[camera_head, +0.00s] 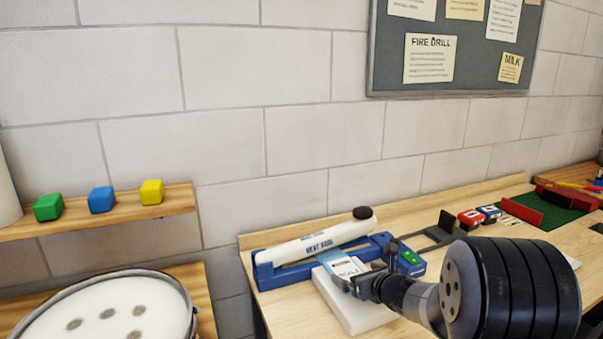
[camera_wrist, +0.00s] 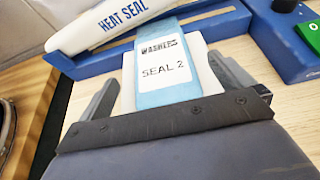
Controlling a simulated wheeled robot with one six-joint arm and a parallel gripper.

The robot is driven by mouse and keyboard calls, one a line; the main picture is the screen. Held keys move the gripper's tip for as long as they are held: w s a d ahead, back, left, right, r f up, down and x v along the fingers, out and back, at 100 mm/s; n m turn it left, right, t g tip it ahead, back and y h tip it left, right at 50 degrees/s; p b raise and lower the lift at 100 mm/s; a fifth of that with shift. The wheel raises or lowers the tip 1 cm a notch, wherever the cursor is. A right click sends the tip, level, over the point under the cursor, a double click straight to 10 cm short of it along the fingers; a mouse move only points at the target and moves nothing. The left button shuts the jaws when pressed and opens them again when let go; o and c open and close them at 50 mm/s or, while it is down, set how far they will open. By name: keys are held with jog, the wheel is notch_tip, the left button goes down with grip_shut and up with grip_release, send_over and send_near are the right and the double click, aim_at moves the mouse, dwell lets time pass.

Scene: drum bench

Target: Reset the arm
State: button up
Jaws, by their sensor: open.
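My gripper (camera_head: 370,268) is over the bench, beside the heat sealer; its jaws also show in the wrist view (camera_wrist: 164,72). It is open, with one dark finger on each side of a blue pouch (camera_head: 343,266). The pouch has a white label reading "WASHERS" and "SEAL 2", and it shows between the fingers in the wrist view (camera_wrist: 160,95). Gaps show between pouch and fingers. The pouch lies on a white block (camera_head: 347,312), its far end at the sealer. The heat sealer (camera_head: 270,274) has a blue base and a white "HEAT SEAL" arm with a black knob.
A green button (camera_wrist: 311,34) sits on the sealer's right end. Right of it are a black stand (camera_head: 438,233), red and blue boxes (camera_head: 472,216) and a green mat (camera_head: 545,209). A shelf (camera_head: 120,213) with three coloured blocks and a drum (camera_head: 110,310) are at left.

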aim_at(343, 267)
jog(key=x, duration=0.5)
jog(key=shift+w+a+f+p, duration=0.15)
jog(key=shift+w+a+p, duration=0.05)
jog(key=shift+w+p, duration=0.1)
jog(key=s+d, duration=0.1)
jog(key=s, duration=0.1)
jog(key=s+d, duration=0.1)
jog(key=s, duration=0.1)
jog(key=s+d+r, duration=0.1)
jog(key=s, duration=0.2)
jog(key=r+p, duration=0.1)
jog(key=r, duration=0.1)
jog(key=r+p, duration=0.1)
jog(key=p, duration=0.1)
jog(key=r+p, duration=0.1)
jog(key=r, duration=0.1)
jog(key=shift+s+d+r, duration=0.15)
jog(key=shift+s+r, duration=0.2)
jog(key=shift+s, duration=0.05)
